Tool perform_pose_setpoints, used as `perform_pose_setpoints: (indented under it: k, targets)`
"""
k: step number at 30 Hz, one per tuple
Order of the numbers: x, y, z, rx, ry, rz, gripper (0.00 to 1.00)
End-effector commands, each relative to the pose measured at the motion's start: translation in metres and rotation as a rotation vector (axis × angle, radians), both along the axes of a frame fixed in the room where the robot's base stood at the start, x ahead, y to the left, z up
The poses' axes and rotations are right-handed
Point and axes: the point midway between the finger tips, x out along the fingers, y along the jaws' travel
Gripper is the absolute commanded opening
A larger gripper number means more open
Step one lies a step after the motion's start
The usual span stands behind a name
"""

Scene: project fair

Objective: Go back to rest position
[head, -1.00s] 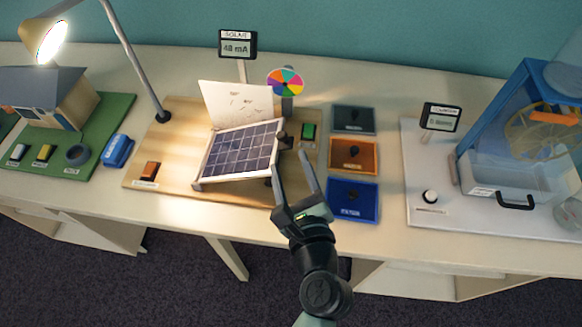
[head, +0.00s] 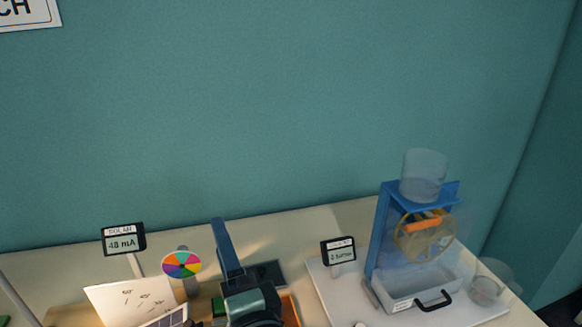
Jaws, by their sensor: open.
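My gripper (head: 222,228) is in the lower middle of the head view, raised in front of the table's back part. Its fingers point up in the picture and are seen nearly edge-on, so they overlap as one dark blue bar. It is open, and nothing shows held in it. It stands just right of the colour wheel (head: 181,264) in the picture and covers part of the dark tray (head: 268,273) behind it. My wrist is cut off by the lower edge.
The solar meter (head: 124,240) and white angle card (head: 128,302) stand at left. The solar panel (head: 170,319) is mostly cut off. At right are another meter (head: 338,250) and the blue water-wheel stand (head: 385,235) on a white board (head: 322,285).

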Motion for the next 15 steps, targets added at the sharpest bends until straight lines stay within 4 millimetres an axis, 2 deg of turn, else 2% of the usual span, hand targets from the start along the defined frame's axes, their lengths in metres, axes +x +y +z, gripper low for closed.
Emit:
perform_pose_setpoints:
  k: [1,3,5,6,9,12,15]
  targets:
    - [0.003,-0.009,0.043,-0.140,-0.141,-0.060,0.59]
    - [0.001,-0.022,0.096,-0.349,-0.317,-0.164,0.59]
    - [-0.006,-0.034,0.140,-0.521,-0.457,-0.272,0.59]
    - [-0.013,-0.042,0.168,-0.632,-0.540,-0.350,0.59]
    - [-0.038,-0.061,0.232,-0.884,-0.712,-0.560,0.59]
    - [-0.065,-0.077,0.281,-1.083,-0.818,-0.757,0.59]
    - [-0.089,-0.089,0.312,-1.218,-0.872,-0.909,0.59]
